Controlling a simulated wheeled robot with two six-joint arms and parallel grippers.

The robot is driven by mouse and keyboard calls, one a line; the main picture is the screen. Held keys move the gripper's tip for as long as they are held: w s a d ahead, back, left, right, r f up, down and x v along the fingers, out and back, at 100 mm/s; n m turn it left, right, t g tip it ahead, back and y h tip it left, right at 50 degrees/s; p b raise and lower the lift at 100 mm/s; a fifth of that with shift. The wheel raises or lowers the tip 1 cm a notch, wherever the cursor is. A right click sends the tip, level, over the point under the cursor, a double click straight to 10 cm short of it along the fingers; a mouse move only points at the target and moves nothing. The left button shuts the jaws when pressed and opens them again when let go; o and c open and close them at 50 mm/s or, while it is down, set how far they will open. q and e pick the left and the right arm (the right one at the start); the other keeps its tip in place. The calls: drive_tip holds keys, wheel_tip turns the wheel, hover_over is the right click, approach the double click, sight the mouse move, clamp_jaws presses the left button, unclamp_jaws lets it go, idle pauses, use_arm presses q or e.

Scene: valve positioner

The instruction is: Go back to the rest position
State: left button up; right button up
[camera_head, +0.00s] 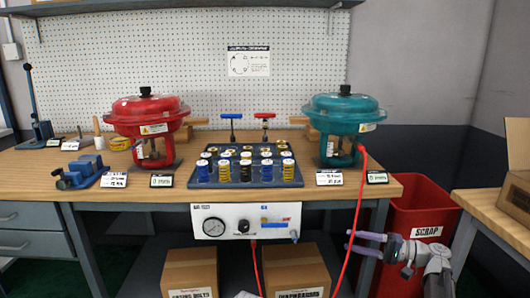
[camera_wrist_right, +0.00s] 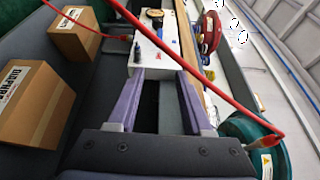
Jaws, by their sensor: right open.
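My right gripper (camera_head: 351,240) reaches in from the lower right, in front of the bench and left of the red scrap bin. Its two purple fingers are apart with nothing between them; they also show apart in the right wrist view (camera_wrist_right: 160,76). A red air hose (camera_head: 357,205) hangs from the teal valve actuator (camera_head: 343,112) past the fingertips. In the right wrist view the hose (camera_wrist_right: 200,75) crosses over the right finger; I cannot tell whether they touch. My left gripper is not in view.
The scrap bin (camera_head: 408,205) stands behind my right arm. The bench (camera_head: 240,135) carries a red actuator (camera_head: 147,115) and a dark tray (camera_head: 272,183) of cylinders. A gauge panel (camera_head: 246,222) hangs below. Cardboard boxes (camera_head: 190,270) sit underneath. A side table (camera_head: 490,205) is at right.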

drive_tip(key=s+a+f+n+g+h, duration=0.25)
drive_tip(key=s+a+f+h, duration=0.2)
drive_tip(key=a+f, duration=0.4)
drive_tip(key=s+a+f+n+g+h, duration=0.1)
drive_tip(key=s+a+f+g+h, duration=0.4)
drive_tip(key=a, duration=0.6)
drive_tip(key=s+f+n+t+h+p, duration=0.1)
drive_tip(key=s+f+n+h, duration=0.55)
drive_tip(key=s, duration=0.65)
wheel_tip(320, 180, up, 37)
drive_tip(key=m+h+p, duration=0.2)
drive_tip(key=p, duration=3.6)
drive_tip(key=shift+w+a, duration=0.25)
drive_tip(key=shift+w, duration=0.1)
